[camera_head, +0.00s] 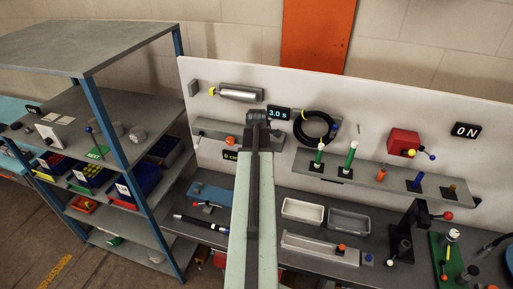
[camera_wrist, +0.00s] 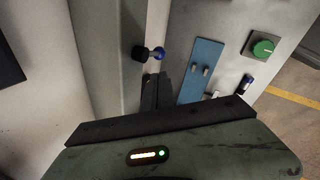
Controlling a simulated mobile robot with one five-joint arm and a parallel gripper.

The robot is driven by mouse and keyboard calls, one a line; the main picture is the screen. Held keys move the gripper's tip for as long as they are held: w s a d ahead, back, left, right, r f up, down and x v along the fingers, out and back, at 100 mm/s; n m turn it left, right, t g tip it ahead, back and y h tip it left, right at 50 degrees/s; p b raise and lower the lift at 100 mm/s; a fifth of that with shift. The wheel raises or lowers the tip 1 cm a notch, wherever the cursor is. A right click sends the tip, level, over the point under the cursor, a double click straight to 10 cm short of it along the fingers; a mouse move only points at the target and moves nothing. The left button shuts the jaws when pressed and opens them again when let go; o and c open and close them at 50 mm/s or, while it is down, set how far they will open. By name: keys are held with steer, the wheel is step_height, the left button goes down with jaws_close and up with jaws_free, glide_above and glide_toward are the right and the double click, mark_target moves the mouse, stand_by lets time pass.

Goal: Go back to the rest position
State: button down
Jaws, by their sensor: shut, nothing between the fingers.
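My arm reaches forward from the bottom centre of the head view, over the workbench and up in front of the white back panel (camera_head: 377,97). My gripper (camera_head: 257,116) is at the arm's far end, next to the "3.0 s" display (camera_head: 279,114). In the wrist view, the dark fingers of my gripper (camera_wrist: 155,90) are together with nothing between them. What lies directly behind the arm is hidden.
A coiled black hose (camera_head: 316,127) hangs right of the gripper. Green fittings stand upright on a grey ledge (camera_head: 380,176). A white tray (camera_head: 303,211) and a grey tray (camera_head: 349,221) are on the bench. Blue-framed shelving (camera_head: 116,128) with bins stands at left.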

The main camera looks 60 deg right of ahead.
steer(key=p+v, duration=0.2)
steer(key=v, duration=0.1)
steer(key=shift+a+r, duration=0.15)
steer(key=shift+r, duration=0.2)
